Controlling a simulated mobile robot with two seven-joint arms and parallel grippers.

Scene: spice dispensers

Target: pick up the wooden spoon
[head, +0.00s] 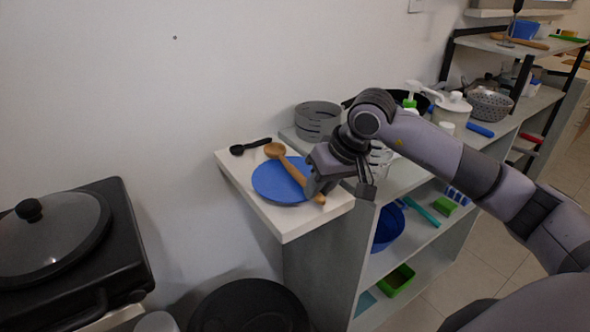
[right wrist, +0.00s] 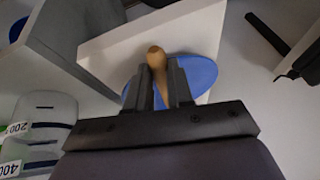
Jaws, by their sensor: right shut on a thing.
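The wooden spoon (head: 290,166) lies across the blue plate (head: 268,182) on the white shelf end in the head view, its bowl toward the back left and its handle toward my right gripper (head: 316,190). In the right wrist view, the spoon's handle end (right wrist: 156,58) shows between the two fingers of my right gripper (right wrist: 162,82). The right gripper is shut on the handle, over the plate's right edge. I cannot tell whether the spoon still touches the plate. My left gripper is not in view.
A black spoon (head: 251,146) lies behind the plate on the white shelf (head: 290,229). A black cooker with a lidded pan (head: 48,238) is at the left. Lower shelves hold a blue bowl (head: 388,228) and a green box (head: 397,280).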

